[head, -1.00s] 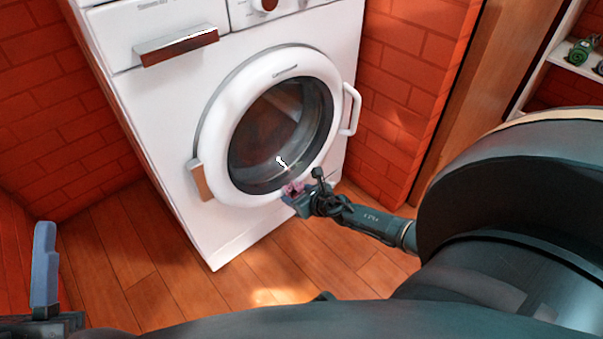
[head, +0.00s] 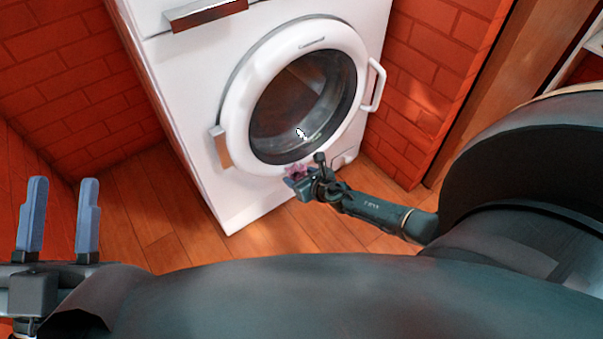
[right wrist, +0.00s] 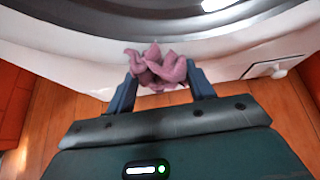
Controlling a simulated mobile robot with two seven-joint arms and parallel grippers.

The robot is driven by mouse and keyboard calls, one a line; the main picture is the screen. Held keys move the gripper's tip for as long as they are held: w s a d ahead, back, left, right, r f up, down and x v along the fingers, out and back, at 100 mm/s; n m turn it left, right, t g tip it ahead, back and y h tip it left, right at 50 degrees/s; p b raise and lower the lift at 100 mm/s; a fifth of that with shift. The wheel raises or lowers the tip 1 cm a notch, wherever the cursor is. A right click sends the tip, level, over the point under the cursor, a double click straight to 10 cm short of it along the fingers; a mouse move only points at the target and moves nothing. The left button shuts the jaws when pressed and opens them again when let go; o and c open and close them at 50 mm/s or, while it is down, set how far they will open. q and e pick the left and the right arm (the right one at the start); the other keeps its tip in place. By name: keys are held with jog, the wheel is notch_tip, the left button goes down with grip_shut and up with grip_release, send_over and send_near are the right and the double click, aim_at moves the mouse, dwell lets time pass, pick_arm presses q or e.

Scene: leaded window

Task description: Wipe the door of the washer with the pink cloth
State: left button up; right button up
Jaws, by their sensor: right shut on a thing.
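The white washer (head: 190,125) stands against the brick walls, its round door (head: 240,105) with dark glass shut. My right gripper (head: 296,178) is at the lower edge of the door, shut on the pink cloth (head: 295,171). In the right wrist view the crumpled cloth (right wrist: 158,68) is between the two fingers, up against the white door rim (right wrist: 90,62); whether it presses on it I cannot tell. My left gripper (head: 59,218) is open and empty at the lower left, well away from the washer.
A white handle (head: 376,85) sticks out at the right of the door. Brick walls (head: 60,85) stand on both sides. The wooden floor (head: 145,215) before the washer is clear.

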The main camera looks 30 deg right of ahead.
jog(key=s, duration=0.6)
jog(key=shift+d, duration=0.4)
jog(key=shift+s, duration=0.1)
jog(key=shift+s+d+r, duration=0.1)
jog(key=shift+s, duration=1.35)
